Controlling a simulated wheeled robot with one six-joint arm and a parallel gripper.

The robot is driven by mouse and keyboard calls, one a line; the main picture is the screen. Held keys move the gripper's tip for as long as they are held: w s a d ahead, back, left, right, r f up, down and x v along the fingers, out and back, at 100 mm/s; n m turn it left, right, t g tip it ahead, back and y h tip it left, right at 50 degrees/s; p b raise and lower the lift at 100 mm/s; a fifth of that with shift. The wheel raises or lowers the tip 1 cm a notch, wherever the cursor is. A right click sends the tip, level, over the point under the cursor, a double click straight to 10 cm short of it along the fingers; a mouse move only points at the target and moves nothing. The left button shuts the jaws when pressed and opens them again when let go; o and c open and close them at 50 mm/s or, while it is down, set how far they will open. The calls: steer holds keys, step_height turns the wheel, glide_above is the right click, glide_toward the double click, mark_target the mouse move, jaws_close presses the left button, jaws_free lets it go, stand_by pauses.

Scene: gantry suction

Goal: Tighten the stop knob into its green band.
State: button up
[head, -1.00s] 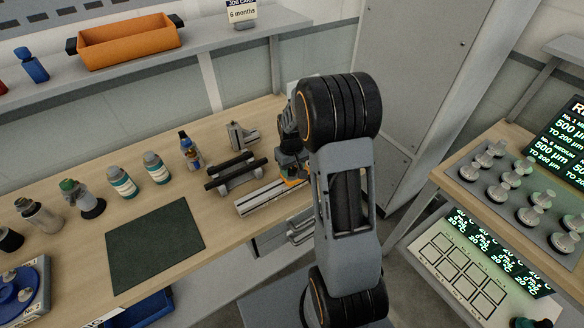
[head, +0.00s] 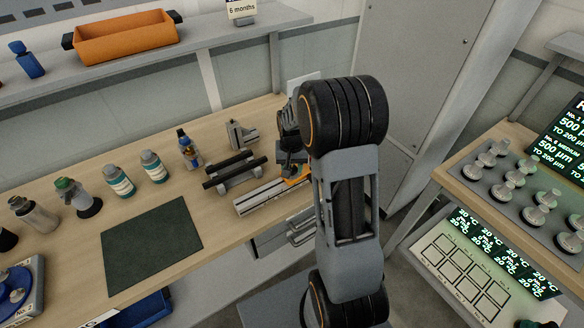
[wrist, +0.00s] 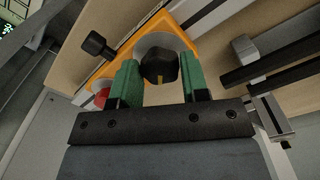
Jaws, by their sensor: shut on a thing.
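In the wrist view a black knob (wrist: 160,68) with a yellow mark stands on a pale round dial, on an orange plate (wrist: 183,40). My gripper (wrist: 160,62) has its two green-padded fingers on either side of this knob and is shut on it. A second black knob (wrist: 96,44) on a stem sticks out at the plate's left side, and a red button (wrist: 102,97) is below it. I cannot make out a green band on the dial; the knob and fingers cover part of it. In the head view my arm hides most of the orange plate (head: 298,180).
A slotted metal rail (head: 262,196) runs left from the plate. A stand with black bars (head: 235,172) and a metal clamp (head: 242,134) are close by. Bottles stand further left beside a dark green mat (head: 150,245). A panel with several knobs (head: 515,185) is at right.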

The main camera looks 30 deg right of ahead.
mark_target(292, 168)
steer(key=o, duration=0.9)
steer(key=shift+r, duration=0.1)
step_height(292, 168, up, 14)
steer(key=shift+f+b, duration=0.2)
steer(key=shift+b, duration=0.35)
